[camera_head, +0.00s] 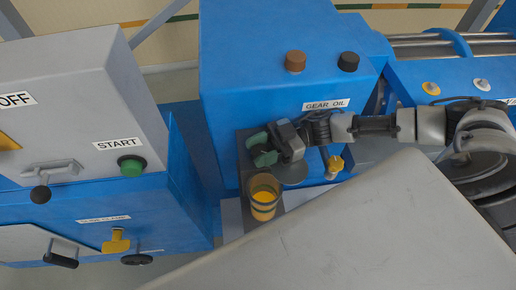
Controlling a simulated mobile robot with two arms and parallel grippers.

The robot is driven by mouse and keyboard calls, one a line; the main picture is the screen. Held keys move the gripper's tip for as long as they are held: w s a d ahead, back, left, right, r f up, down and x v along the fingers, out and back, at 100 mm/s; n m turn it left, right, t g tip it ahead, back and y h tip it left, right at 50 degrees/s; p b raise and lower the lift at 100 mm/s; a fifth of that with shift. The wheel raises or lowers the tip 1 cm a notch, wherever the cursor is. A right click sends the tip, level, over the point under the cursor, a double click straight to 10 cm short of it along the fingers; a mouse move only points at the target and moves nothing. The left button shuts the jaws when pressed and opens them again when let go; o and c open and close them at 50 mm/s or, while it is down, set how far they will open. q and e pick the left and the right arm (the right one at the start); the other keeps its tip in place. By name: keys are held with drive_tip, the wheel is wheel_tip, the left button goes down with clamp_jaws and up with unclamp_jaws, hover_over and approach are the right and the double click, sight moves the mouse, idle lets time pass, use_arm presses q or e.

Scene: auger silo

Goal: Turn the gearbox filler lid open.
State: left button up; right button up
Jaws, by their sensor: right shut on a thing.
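The blue gearbox (250,50) stands in the middle and bears a GEAR OIL label (326,104). On its top are a brown round cap (295,61) and a black round cap (348,61); I cannot tell which is the filler lid. Both stand upright and seated, with no gripper on them. My right gripper (276,146) is in front of the gearbox, below and left of the label. It is shut on a green thing (258,141), mostly hidden by the jaws. My left gripper is not in view.
A cup with yellow-orange contents (263,198) stands on a dark shelf (244,160) below my right gripper. A grey disc (291,173) and a yellow valve (335,165) are close by. A grey control box with a green START button (131,166) stands at the left.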

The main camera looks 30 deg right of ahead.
drive_tip(key=o, duration=1.3)
drive_tip(key=r, duration=0.1)
drive_tip(key=r+b, duration=0.1)
drive_tip(key=r, duration=0.2)
drive_tip(key=shift+s+d+r+b, duration=0.1)
drive_tip(key=shift+s+d+b, duration=0.2)
drive_tip(key=shift+s+d, duration=0.1)
drive_tip(key=shift+s+d+r+b, duration=0.4)
drive_tip(key=shift+s+d+r, duration=0.65)
drive_tip(key=shift+s, duration=0.45)
drive_tip(key=shift+s+d+r+b, duration=0.35)
drive_tip(key=shift+s+d+r, duration=0.5)
drive_tip(key=shift+s+r, duration=0.5)
drive_tip(key=shift+s+d+r+b, duration=0.4)
drive_tip(key=shift+s+d+r, duration=0.6)
drive_tip(key=shift+s, duration=0.6)
